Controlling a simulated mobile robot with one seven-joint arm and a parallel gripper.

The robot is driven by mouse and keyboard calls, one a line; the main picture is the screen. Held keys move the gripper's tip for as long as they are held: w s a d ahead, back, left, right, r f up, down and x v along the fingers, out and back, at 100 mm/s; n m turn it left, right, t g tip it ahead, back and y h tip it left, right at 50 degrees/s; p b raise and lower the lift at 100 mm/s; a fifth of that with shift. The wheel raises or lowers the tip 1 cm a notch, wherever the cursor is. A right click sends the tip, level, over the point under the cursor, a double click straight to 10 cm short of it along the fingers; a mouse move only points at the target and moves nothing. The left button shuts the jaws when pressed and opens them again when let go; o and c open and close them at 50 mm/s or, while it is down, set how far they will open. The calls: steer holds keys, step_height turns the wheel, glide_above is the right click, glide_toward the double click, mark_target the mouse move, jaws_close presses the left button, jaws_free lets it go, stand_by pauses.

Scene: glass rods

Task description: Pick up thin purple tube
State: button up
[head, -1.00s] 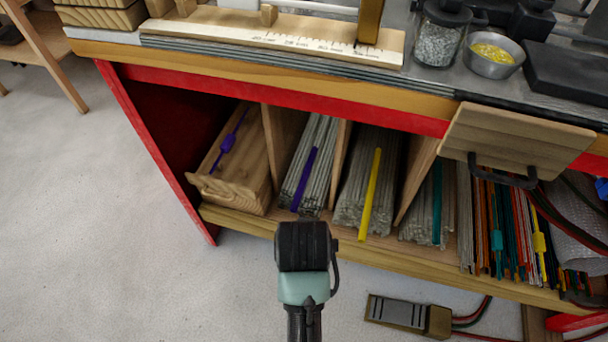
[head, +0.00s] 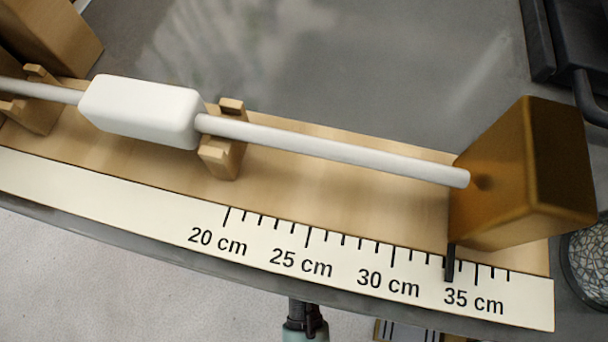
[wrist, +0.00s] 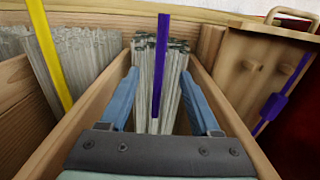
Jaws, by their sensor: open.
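In the wrist view, a thin purple tube (wrist: 161,65) stands out in front of a bundle of pale glass rods (wrist: 177,62) in a wooden compartment. My gripper (wrist: 160,76) is open, with one blue finger on each side of the purple tube. Neither finger visibly touches it. A second purple piece with a wider block on it (wrist: 275,106) lies at the right, by a wooden box. The head view now looks down on the bench top, and only a bit of my arm shows at its bottom edge; the purple tube is out of that view.
Wooden dividers (wrist: 232,105) close in on both sides of my gripper. A yellow tube (wrist: 50,55) stands in the left compartment. On the bench, a white rod with a block (head: 140,110) rests on a ruler board (head: 120,195), its end near a brown block (head: 520,175).

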step_height(320, 180, down, 13)
steer(key=b, duration=0.5)
steer(key=shift+s+a+b, duration=0.1)
steer(key=shift+a+b, duration=0.05)
steer(key=shift+b, duration=0.25)
steer(key=shift+r, duration=0.1)
jaws_close()
